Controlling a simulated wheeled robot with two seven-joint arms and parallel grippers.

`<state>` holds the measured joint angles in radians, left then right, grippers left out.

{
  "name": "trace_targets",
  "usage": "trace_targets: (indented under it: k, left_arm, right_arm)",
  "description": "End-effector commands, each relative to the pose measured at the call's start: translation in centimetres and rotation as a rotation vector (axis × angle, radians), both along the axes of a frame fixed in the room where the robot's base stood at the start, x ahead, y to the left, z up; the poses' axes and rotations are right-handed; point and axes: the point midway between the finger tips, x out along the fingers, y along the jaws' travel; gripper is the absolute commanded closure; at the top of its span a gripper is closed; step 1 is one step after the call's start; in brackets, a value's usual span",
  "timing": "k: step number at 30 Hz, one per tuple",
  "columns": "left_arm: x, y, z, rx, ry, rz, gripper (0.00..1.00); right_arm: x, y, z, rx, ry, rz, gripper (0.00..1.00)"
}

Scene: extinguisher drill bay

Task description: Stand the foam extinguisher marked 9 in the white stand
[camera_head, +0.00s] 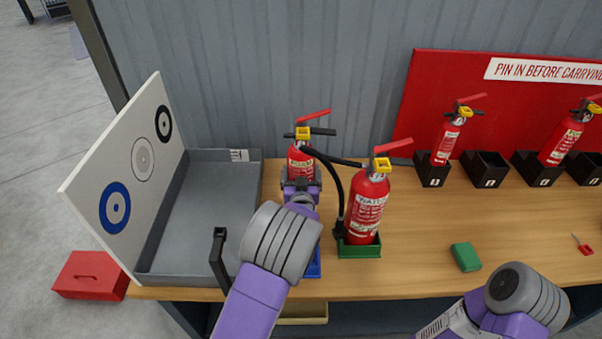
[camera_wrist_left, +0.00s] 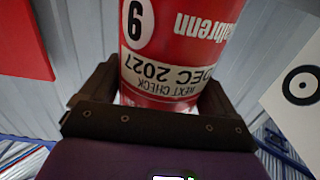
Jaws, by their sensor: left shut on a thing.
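A red extinguisher (camera_head: 300,160) with a yellow collar and red lever is held upright in my left gripper (camera_head: 301,182), near the back wall of the bench. In the left wrist view the same extinguisher (camera_wrist_left: 180,50) shows a black 9 in a white circle, upside down, between the dark jaws of my left gripper (camera_wrist_left: 158,100). The jaws are shut on its body. Its base is hidden behind my gripper and arm, so I cannot tell whether it touches anything. No white stand can be made out. My right gripper is out of view; only part of its arm shows.
A larger extinguisher (camera_head: 367,207) with a black hose stands in a green stand (camera_head: 358,248) close right. A blue stand (camera_head: 314,265) is mostly behind my arm. A grey tray (camera_head: 205,205) and target board (camera_head: 125,180) lie left. A green block (camera_head: 466,257) sits right.

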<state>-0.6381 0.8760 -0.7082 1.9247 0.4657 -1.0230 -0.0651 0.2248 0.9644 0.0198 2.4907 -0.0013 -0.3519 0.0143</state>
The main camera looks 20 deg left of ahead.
Motion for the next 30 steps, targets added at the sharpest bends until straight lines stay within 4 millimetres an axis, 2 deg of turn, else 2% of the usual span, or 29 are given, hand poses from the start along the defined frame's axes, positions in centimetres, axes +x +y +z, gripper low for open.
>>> trace_targets:
  k: [1, 16, 30]
  left_arm:
    - [0.2, 0.0, 0.5, 0.0, -0.02, 0.0, 0.71]
    - [0.2, 0.0, -0.6, -0.001, -0.02, 0.0, 0.71]
    - [0.2, 0.0, -0.6, 0.0, -0.02, 0.0, 0.71]
  right_arm:
    - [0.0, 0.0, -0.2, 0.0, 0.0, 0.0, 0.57]
    - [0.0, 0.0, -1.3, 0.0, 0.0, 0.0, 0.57]
    - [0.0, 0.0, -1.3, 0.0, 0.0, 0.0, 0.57]
